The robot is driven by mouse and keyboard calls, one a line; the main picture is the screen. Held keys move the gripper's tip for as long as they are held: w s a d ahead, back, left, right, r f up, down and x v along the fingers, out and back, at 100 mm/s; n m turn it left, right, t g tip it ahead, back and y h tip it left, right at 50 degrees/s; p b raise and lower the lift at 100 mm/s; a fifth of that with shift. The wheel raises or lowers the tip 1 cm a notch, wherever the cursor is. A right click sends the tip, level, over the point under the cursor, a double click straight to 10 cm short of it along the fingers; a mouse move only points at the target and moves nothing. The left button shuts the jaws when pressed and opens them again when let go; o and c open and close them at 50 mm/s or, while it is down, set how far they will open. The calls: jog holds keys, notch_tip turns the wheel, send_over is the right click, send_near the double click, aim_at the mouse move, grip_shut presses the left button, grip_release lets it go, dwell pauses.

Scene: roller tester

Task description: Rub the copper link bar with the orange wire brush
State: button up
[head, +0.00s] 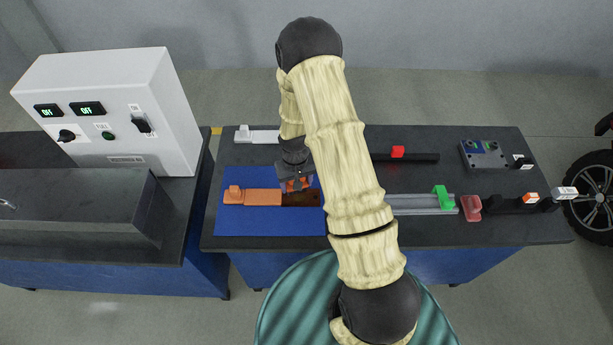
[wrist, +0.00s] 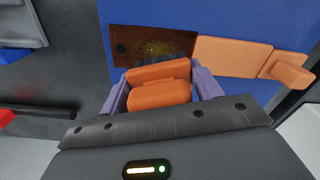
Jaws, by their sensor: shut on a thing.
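The copper link bar (head: 255,197) lies on a blue mat (head: 265,226). Its left part is bright orange with a raised orange block at the end; its right part is dark brown. In the wrist view the bright part (wrist: 230,54) is at right and the dark part (wrist: 128,42) at left, with a golden speckled patch. My gripper (head: 296,182) is shut on the orange wire brush (wrist: 158,90), which sits between the fingers over the dark part's edge. The bristles are mostly hidden, so contact cannot be told.
A white control box (head: 105,105) and a dark trough (head: 80,205) stand at left. Right of the mat are a grey rail with a green block (head: 441,196), a red piece (head: 470,208) and a black bar with a red block (head: 397,152). My arm hides the table's middle.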

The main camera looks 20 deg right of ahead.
aim_at(287, 186)
jog(key=shift+r, duration=0.1)
dwell(0.3)
jog(key=shift+d+r+m+b, duration=0.1)
jog(key=shift+r+m+b, duration=0.25)
jog(key=shift+m, duration=0.15)
jog(key=r+m, duration=0.1)
jog(key=s+r+m+b, duration=0.1)
jog(key=shift+r+m, duration=0.25)
jog(key=shift+m, duration=0.05)
jog(key=shift+f, duration=0.2)
jog(key=shift+f+b, duration=2.5)
jog(key=shift+f, duration=0.7)
jog(key=shift+w+a+r, duration=0.1)
jog(key=shift+a+r, duration=0.05)
jog(key=shift+a, duration=0.2)
jog(key=shift+w+a+p, duration=0.15)
jog(key=shift+w+a, duration=0.05)
jog(key=shift+a, duration=0.45)
jog(key=shift+w+a+p, duration=0.15)
jog(key=shift+w+a, duration=0.05)
jog(key=shift+a, duration=0.4)
